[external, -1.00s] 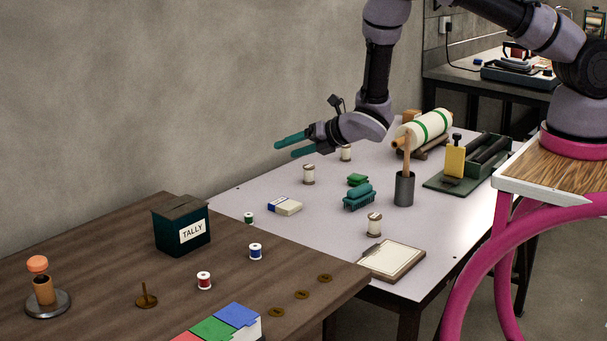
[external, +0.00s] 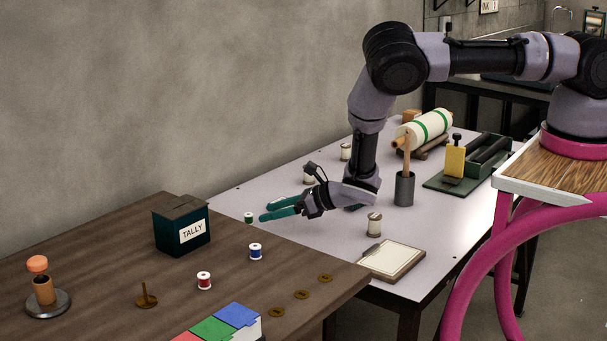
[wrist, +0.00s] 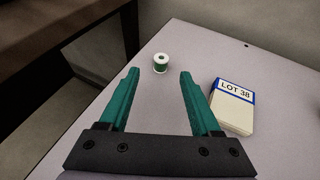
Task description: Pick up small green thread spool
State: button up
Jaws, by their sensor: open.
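The small green thread spool (external: 248,217) stands upright on the light table, near its left end. In the wrist view the spool (wrist: 160,64) shows a white top with a dark hole and a green band. My gripper (external: 266,211) is open and empty, just to the right of the spool in the external view. In the wrist view the gripper (wrist: 158,76) has its two teal fingers spread, with the spool just beyond the tips and roughly centred between them. The fingers do not appear to touch it.
A cream block labelled LOT 38 (wrist: 233,106) lies close to the right finger. The brown table (external: 120,240) adjoins at left, holding a TALLY box (external: 181,227), a blue spool (external: 255,251) and a red spool (external: 204,281).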

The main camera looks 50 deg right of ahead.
aim_at(259, 225)
jog(key=x, duration=0.4)
jog(key=shift+w+f, duration=0.2)
jog(key=shift+f, duration=0.15)
grip_shut()
jog(key=shift+r, duration=0.15)
